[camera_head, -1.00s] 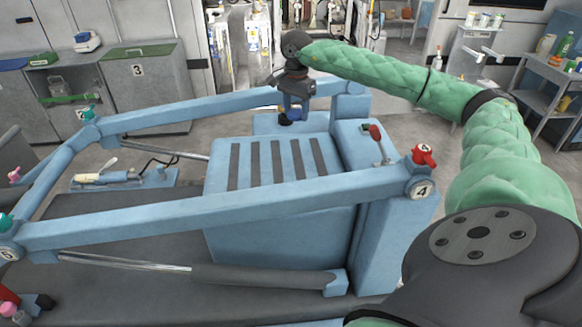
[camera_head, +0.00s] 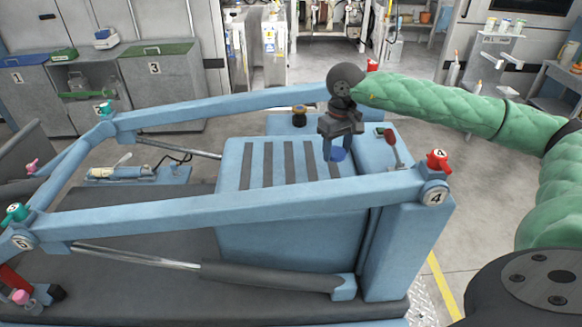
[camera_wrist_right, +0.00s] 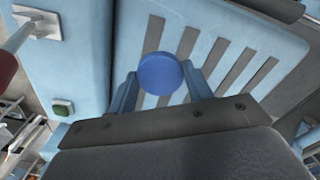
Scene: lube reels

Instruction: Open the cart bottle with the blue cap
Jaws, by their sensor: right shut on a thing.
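A round blue cap (camera_head: 338,154) is held between the fingers of my right gripper (camera_head: 335,148), above the slatted blue cart top. In the right wrist view the blue cap (camera_wrist_right: 160,74) sits between the two fingertips of my right gripper (camera_wrist_right: 162,85). A short dark bottle-like part with an amber top (camera_head: 299,116) stands at the back of the cart, left of my right gripper and apart from it. It shows no blue cap. My left gripper is not in view.
The blue cart frame (camera_head: 230,210) has rails on both sides and a slatted top (camera_head: 290,163). A red-knobbed lever (camera_head: 391,140) stands right of the gripper. A red valve (camera_head: 437,160) sits at corner 4. Grey bins (camera_head: 160,85) stand at the back left.

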